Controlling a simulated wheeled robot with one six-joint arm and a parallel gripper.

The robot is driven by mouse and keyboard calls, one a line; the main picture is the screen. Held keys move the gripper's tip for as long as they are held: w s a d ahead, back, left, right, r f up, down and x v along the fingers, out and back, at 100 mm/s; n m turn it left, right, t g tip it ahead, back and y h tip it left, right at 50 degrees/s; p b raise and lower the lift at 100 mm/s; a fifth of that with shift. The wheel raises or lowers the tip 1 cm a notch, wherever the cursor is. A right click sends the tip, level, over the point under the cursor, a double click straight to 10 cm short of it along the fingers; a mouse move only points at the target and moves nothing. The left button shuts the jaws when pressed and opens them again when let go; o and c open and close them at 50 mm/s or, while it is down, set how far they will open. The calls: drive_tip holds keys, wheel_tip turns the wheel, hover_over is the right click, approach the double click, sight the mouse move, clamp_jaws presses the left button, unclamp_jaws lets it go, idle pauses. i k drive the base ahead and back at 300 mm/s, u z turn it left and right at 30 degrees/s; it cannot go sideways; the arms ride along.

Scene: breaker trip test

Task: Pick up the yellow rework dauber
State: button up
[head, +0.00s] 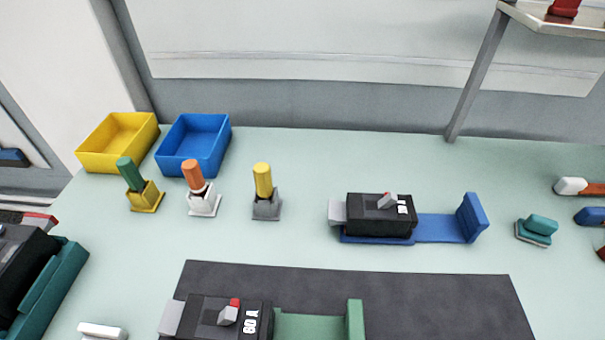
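The yellow rework dauber (263,180) stands upright in a small grey holder (267,207) on the pale green table, right of the middle-left of the head view. Its yellow handle points up and its lower end is hidden inside the holder. An orange dauber (192,175) in a white holder and a green dauber (130,174) in a yellow holder stand to its left. My gripper is not in view.
A yellow bin (95,159) and a blue bin (182,171) sit behind the daubers. A black breaker on a blue fixture (440,229) is to the right. A dark mat (400,295) with a 60 A breaker (205,309) lies in front. A metal post (475,85) holds a raised shelf.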

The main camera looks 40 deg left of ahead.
sight(262, 171)
drive_tip(key=u, duration=1.75)
drive_tip(key=k, duration=0.2)
drive_tip(key=u, duration=0.15)
